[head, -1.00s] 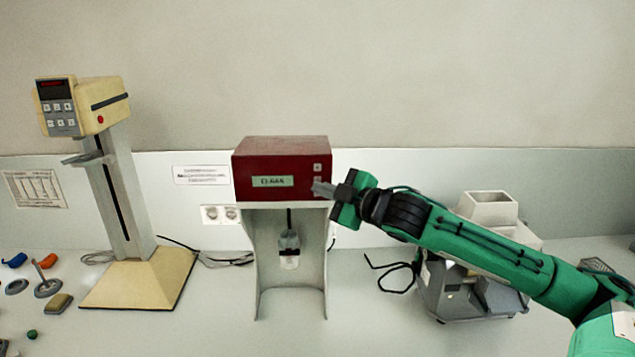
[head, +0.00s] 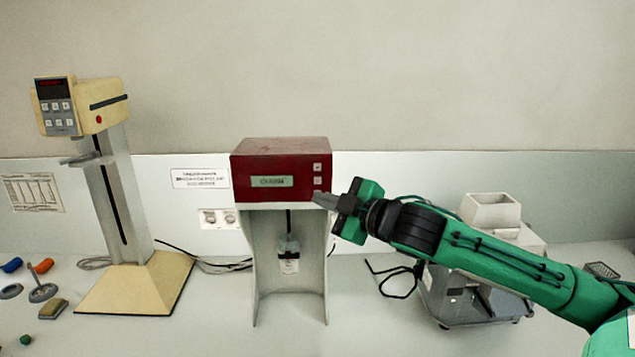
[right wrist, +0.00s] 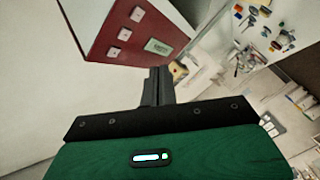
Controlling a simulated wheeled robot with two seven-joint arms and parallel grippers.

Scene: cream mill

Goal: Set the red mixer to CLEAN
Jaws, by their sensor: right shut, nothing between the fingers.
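The red mixer (head: 280,160) stands at the middle of the bench, a red head on a pale grey stand. Its greenish display (head: 272,182) carries short dark text too blurred to read surely. Square buttons (head: 317,167) run down the right of its front; two show in the head view. The right wrist view shows three buttons (right wrist: 125,34) and the display (right wrist: 158,47). My right gripper (head: 320,199) is shut and empty, its fingertips by the lower right corner of the red head, below the visible buttons. Touching or apart, I cannot tell. My left gripper is out of view.
A cream stand device (head: 110,190) with a keypad is at left. Small parts and a brown block (head: 53,309) lie on the bench further left. A grey machine with a hopper (head: 490,212) stands behind my right arm. A clear vessel (head: 289,256) hangs under the mixer head.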

